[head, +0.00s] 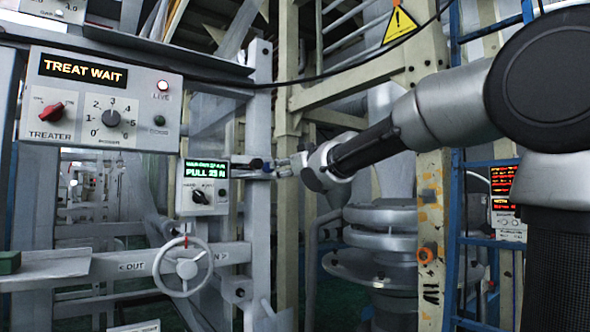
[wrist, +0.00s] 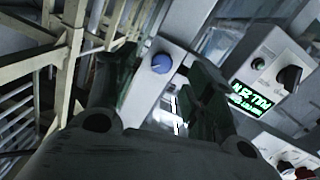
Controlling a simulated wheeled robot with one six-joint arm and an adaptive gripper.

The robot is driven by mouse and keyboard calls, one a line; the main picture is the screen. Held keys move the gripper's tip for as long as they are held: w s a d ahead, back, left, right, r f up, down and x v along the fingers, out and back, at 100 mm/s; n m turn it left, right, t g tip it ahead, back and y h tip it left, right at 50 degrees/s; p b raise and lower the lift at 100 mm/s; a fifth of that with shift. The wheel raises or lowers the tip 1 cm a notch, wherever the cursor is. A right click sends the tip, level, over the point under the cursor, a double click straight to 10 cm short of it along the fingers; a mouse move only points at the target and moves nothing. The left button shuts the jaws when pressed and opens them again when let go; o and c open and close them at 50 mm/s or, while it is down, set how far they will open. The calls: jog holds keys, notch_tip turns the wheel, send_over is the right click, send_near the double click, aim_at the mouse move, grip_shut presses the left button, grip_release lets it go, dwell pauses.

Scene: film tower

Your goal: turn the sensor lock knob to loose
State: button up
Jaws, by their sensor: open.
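A small blue knob (wrist: 161,63) sits on a pale grey block in the wrist view, between my two dark fingers. It also shows in the head view (head: 256,163), just left of my fingertips, on a bracket right of the pull display box. No readable label marks it as the sensor lock knob, and its setting cannot be read. My gripper (wrist: 162,82) is open and empty, with its fingers on either side of the knob as seen. In the head view my gripper (head: 277,163) comes in from the right. I cannot tell whether the fingers touch anything.
The pull display box (head: 202,186) with a green screen and black knob is left of my gripper. A larger panel (head: 100,98) reads "TREAT WAIT". A handwheel (head: 184,266) stands below. Beige frame posts (head: 288,190) stand close behind my gripper.

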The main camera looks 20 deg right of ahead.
aim_at(267, 168)
jog(key=x, duration=0.8)
jog(key=shift+s+a+r, duration=0.15)
jog(key=shift+a+r, duration=0.25)
jog(key=shift+r, duration=0.2)
jog(key=c, duration=1)
